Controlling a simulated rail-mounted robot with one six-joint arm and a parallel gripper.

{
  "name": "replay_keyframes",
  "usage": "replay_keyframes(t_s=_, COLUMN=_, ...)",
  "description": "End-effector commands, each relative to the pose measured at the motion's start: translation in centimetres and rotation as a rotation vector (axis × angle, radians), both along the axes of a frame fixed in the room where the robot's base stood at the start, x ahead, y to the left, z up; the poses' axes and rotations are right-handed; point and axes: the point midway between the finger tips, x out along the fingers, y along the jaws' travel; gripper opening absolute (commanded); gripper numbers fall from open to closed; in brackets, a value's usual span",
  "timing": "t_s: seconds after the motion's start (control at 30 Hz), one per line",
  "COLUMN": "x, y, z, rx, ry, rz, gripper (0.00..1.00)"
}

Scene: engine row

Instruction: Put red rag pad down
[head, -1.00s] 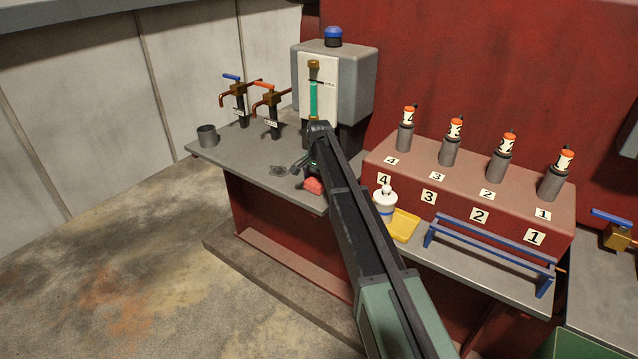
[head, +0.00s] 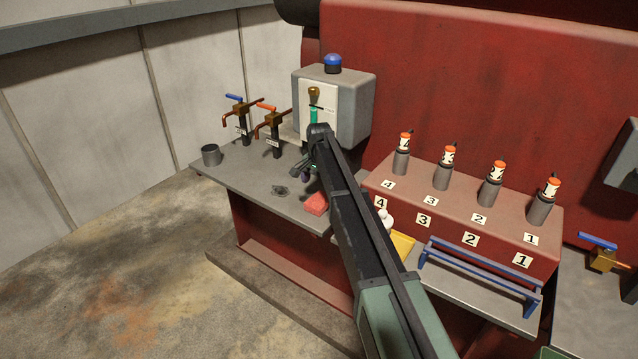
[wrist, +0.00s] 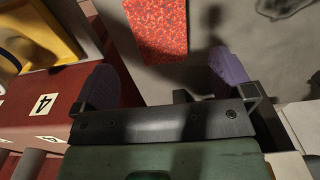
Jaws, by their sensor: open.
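The red rag pad (head: 316,204) lies flat on the grey bench top, close to its front edge. In the wrist view the speckled red pad (wrist: 158,28) lies on the grey surface ahead of my gripper, between the lines of its two fingers. My gripper (wrist: 168,85) is open, its purple finger pads wide apart with nothing between them. In the head view my gripper (head: 306,172) is above the bench just behind the pad, partly hidden by my arm.
A grey cup (head: 211,155) and two taps (head: 272,122) stand at the bench's left. A yellow tray (head: 402,246), a white-topped container (head: 385,218) and a blue rail (head: 480,268) are to the right.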

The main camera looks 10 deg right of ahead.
Motion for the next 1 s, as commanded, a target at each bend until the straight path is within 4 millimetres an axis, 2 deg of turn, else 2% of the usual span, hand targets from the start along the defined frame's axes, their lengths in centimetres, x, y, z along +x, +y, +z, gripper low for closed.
replay_keyframes(t_s=0.03, x=0.0, y=0.0, z=2.7, rx=0.000, ry=0.000, rz=0.000, gripper=0.99)
replay_keyframes(t_s=0.1, x=0.0, y=0.0, z=3.9, rx=0.000, ry=0.000, rz=0.000, gripper=0.99)
replay_keyframes(t_s=0.2, x=0.0, y=0.0, z=4.6, rx=0.000, ry=0.000, rz=0.000, gripper=0.99)
replay_keyframes(t_s=0.3, x=0.0, y=0.0, z=4.4, rx=0.000, ry=0.000, rz=0.000, gripper=0.99)
replay_keyframes(t_s=0.37, x=-0.8, y=0.0, z=4.3, rx=0.000, ry=0.000, rz=0.010, gripper=0.99)
replay_keyframes(t_s=0.43, x=-4.2, y=0.0, z=4.2, rx=0.000, ry=0.000, rz=0.059, gripper=0.99)
replay_keyframes(t_s=0.47, x=-6.5, y=0.0, z=4.2, rx=-0.001, ry=0.001, rz=0.097, gripper=0.99)
replay_keyframes(t_s=0.57, x=-17.1, y=0.0, z=4.2, rx=0.000, ry=0.001, rz=0.284, gripper=0.99)
replay_keyframes(t_s=0.6, x=-21.7, y=-0.1, z=4.2, rx=-0.001, ry=0.002, rz=0.372, gripper=0.99)
replay_keyframes(t_s=0.7, x=-31.9, y=-0.1, z=4.2, rx=-0.002, ry=0.002, rz=0.578, gripper=0.99)
replay_keyframes(t_s=0.73, x=-34.3, y=-0.1, z=4.2, rx=-0.002, ry=0.002, rz=0.630, gripper=0.99)
replay_keyframes(t_s=0.8, x=-38.3, y=-0.1, z=4.2, rx=-0.002, ry=0.002, rz=0.727, gripper=0.99)
replay_keyframes(t_s=0.83, x=-39.4, y=-0.1, z=4.2, rx=-0.002, ry=0.002, rz=0.756, gripper=0.99)
replay_keyframes(t_s=0.9, x=-40.6, y=-0.1, z=4.2, rx=-0.002, ry=0.002, rz=0.796, gripper=0.99)
replay_keyframes(t_s=1.0, x=-40.4, y=-0.1, z=4.2, rx=-0.003, ry=0.002, rz=0.808, gripper=0.99)
